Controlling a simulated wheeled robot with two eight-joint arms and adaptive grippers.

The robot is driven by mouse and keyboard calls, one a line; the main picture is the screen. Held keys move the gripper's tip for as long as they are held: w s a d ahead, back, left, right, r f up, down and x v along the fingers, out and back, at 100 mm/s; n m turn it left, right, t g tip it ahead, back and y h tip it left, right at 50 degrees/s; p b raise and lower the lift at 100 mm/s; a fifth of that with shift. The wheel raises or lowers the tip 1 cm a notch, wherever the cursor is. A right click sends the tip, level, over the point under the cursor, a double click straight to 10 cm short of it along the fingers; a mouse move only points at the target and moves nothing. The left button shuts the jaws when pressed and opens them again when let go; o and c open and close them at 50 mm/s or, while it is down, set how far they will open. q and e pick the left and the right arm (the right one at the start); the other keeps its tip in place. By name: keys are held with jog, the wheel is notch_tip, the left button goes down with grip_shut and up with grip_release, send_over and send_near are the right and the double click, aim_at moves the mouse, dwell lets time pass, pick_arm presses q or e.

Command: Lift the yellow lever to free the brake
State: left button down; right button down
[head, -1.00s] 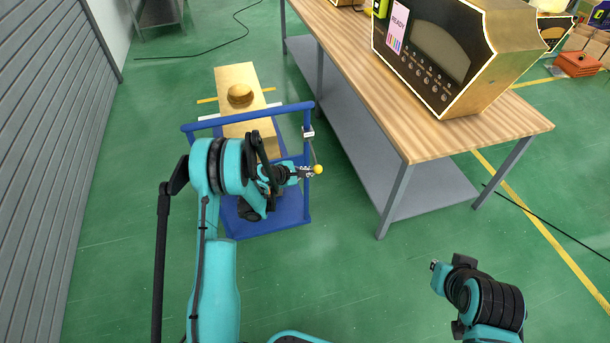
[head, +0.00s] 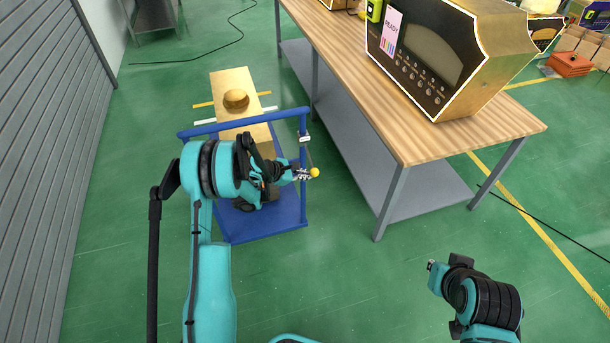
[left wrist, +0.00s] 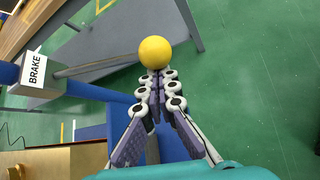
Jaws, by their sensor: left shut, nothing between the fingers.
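The yellow lever knob (head: 314,172) shows at the right side of the blue cart (head: 265,226). In the left wrist view the yellow ball (left wrist: 155,52) is just beyond the fingertips of my left gripper (left wrist: 157,80). The fingers are shut with nothing between them, and the tips appear to touch or nearly touch the ball. A white label reading BRAKE (left wrist: 34,72) is on the blue post to the left.
A gold box (head: 232,85) with a round gold knob stands on the cart. A wooden workbench (head: 440,150) with grey legs is close to the right of the cart, holding a black and gold machine (head: 450,60). A grey shutter wall (head: 40,150) is at the left. Green floor lies between.

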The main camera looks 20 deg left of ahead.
pick_arm(q)
jog(key=shift+n+g+h, duration=0.6)
jog(key=shift+n+g, duration=0.1)
jog(key=shift+g, duration=0.2)
jog(key=r, duration=0.1)
jog(key=r+p, duration=0.1)
jog(key=r, duration=0.1)
jog(key=r+p, duration=0.1)
jog(key=r, duration=0.1)
jog(key=shift+s+d, duration=0.3)
jog(key=shift+s, duration=0.1)
jog(key=shift+w+a+r+n+g+h+p, duration=0.1)
jog(key=shift+r+n+g+h+p, duration=0.15)
jog(key=shift+r, duration=0.6)
jog(key=shift+w+a+r+n+g+h+p, duration=0.15)
jog(key=shift+r+g+p, duration=0.2)
jog(key=shift+r, duration=0.45)
jog(key=shift+d+r, duration=0.1)
jog(key=f+b, duration=0.1)
jog(key=s+f+b, duration=0.1)
jog(key=f+b, duration=0.1)
jog(key=f, duration=0.1)
jog(key=shift+s+a+f, duration=0.1)
jog(key=shift+s+a, duration=0.05)
jog(key=shift+a, duration=0.2)
jog(key=p+v, duration=0.3)
jog(key=v, duration=0.7)
jog(key=shift+a+p, duration=0.3)
